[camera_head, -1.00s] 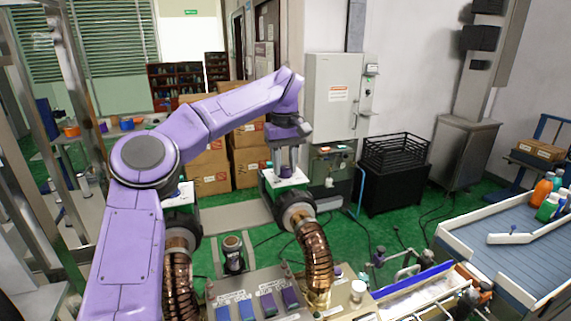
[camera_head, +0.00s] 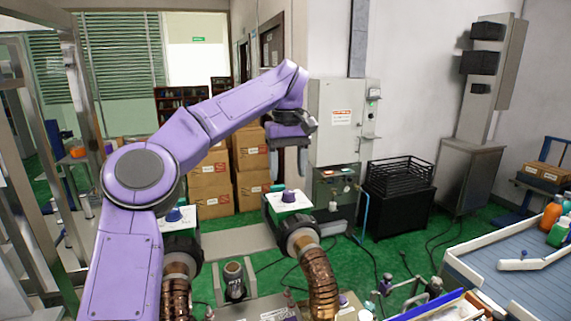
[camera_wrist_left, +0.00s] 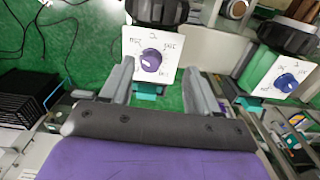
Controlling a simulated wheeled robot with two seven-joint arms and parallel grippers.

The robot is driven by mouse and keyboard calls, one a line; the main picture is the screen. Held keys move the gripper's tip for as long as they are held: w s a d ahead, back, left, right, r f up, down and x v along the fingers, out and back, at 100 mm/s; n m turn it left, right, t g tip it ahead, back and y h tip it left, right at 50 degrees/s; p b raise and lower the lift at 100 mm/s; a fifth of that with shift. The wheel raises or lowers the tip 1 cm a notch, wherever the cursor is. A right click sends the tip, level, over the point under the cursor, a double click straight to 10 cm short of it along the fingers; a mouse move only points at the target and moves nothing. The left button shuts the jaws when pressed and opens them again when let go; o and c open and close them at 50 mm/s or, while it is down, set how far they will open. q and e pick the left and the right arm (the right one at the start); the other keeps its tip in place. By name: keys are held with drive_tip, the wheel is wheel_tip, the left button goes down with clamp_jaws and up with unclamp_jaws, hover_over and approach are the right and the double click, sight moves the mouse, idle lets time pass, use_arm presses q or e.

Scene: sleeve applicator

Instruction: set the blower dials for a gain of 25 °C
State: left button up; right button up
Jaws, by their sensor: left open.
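The right dial (camera_head: 289,195) and left dial (camera_head: 174,214) both show in the head view. My left gripper (camera_head: 291,172) hangs open above the right dial, with a gap between fingertips and knob. In the left wrist view one dial (camera_wrist_left: 151,60) appears between the open fingers of the gripper (camera_wrist_left: 159,68), untouched. The other dial (camera_wrist_left: 286,82) is at the right there. Both knobs have a pale mark; the plate lettering is too small to read surely. My right gripper is out of view.
Ribbed copper-coloured ducts (camera_head: 318,280) run from the blowers, with a dark cylinder (camera_head: 234,281) between them. A conveyor (camera_head: 515,275) with bottles is at the right. Boxes (camera_head: 252,155), a grey cabinet (camera_head: 335,108) and black crates (camera_head: 400,175) stand behind.

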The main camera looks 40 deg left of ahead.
use_arm(q)
drive_tip(key=s+d+r+b, duration=0.1)
drive_tip(key=s+d+r, duration=0.5)
drive_tip(key=s+d, duration=0.1)
drive_tip(key=shift+s+r+b, duration=0.15)
drive_tip(key=shift+s+b, duration=0.15)
drive_tip(key=shift+s, duration=0.45)
